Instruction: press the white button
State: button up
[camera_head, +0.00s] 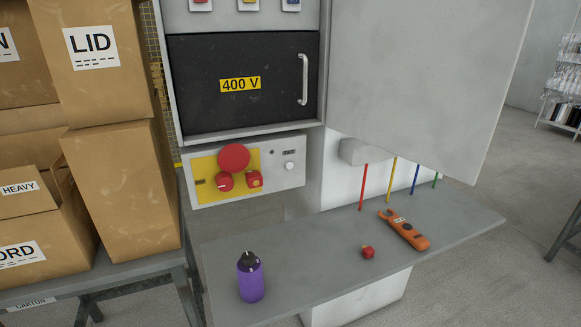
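A small round white button (290,166) sits on the right part of a light grey control panel (275,181). A small dark label is just above it. My gripper is not in this view, and nothing covers the button.
The panel also carries a large red mushroom button (234,158) and two smaller red controls on a yellow plate. A black 400 V door (210,110) with a handle is above. A grey shelf (320,270) below holds a purple bottle (251,280), a red object (367,252) and an orange tester (408,232). Cartons (120,190) stand left.

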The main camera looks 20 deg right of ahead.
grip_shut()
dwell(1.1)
